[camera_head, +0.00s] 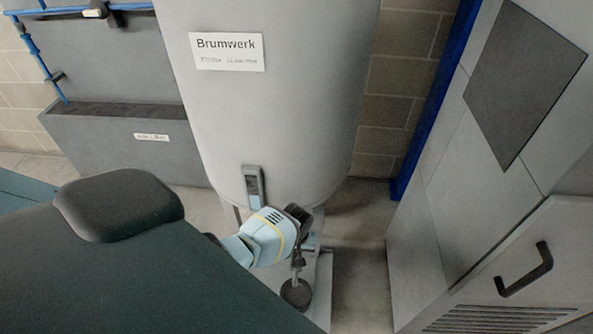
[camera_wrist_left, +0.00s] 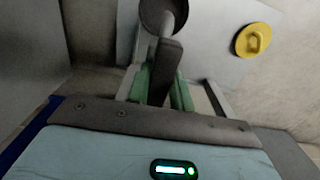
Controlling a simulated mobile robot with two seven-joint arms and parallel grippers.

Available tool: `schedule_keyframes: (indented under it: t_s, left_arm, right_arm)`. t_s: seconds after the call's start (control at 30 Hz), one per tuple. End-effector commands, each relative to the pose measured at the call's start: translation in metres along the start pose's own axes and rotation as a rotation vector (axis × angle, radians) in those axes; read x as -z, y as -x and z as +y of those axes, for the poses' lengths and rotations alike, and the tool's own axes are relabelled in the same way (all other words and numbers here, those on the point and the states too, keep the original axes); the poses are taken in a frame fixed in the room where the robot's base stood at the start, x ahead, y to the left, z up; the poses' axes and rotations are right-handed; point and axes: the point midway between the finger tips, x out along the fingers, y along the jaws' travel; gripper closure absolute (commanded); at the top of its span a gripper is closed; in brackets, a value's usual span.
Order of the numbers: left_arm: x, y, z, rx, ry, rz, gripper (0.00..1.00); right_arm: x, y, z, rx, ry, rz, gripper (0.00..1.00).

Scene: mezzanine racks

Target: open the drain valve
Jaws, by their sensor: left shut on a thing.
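The drain valve (camera_head: 299,264) is low at the front of the grey tank (camera_head: 270,110) labelled Brumwerk, in the head view. My left gripper (camera_head: 301,244) reaches down to it and covers much of it. In the left wrist view a flat dark lever (camera_wrist_left: 166,62) stands between the two green-lined fingers of the left gripper (camera_wrist_left: 160,92), which is shut on it. Beyond the lever is a pale pipe ending at a dark round part (camera_wrist_left: 160,14), which also shows below the gripper in the head view (camera_head: 295,293). My right gripper is not in view.
A grey cabinet (camera_head: 500,150) with a black handle (camera_head: 525,270) stands at the right. A grey box-like unit (camera_head: 120,143) and blue pipes (camera_head: 35,50) are at the left. A yellow round object (camera_wrist_left: 252,40) shows at the wrist view's upper right. Bare floor (camera_head: 357,260) lies between tank and cabinet.

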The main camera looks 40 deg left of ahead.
Motion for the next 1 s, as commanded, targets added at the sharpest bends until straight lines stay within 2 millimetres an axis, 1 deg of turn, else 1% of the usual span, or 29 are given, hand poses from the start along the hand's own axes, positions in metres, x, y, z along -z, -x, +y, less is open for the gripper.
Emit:
schedule_keyframes:
  t_s: [0.07, 0.1, 0.27, 0.53, 0.63, 0.73, 0.9, 1.0]
  left_arm:
    - [0.000, 0.000, 0.000, -0.001, 0.003, -0.001, 1.00]
    - [0.000, 0.000, 0.000, -0.001, 0.003, -0.001, 0.77]
    - [0.000, 0.000, 0.000, -0.001, 0.002, 0.000, 0.56]
    - [0.000, 0.001, 0.000, -0.001, 0.001, 0.000, 0.56]
    - [0.001, 0.008, 0.001, -0.002, 0.001, 0.002, 0.56]
    - [0.002, 0.023, 0.001, -0.004, 0.001, 0.005, 0.56]
    - [0.004, 0.053, 0.002, -0.006, 0.001, 0.009, 0.56]
    - [0.003, 0.066, 0.002, -0.005, 0.002, 0.007, 0.56]
  right_arm:
    - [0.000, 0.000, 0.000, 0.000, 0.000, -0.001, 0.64]
    - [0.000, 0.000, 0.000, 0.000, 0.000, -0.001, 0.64]
    - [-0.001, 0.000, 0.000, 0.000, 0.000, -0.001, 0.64]
    - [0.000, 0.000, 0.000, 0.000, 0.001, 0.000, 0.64]
    - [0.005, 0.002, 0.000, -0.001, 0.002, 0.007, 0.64]
    - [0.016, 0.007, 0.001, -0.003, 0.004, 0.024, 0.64]
    - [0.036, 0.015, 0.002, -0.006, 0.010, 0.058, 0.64]
    - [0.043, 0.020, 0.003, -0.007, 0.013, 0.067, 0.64]
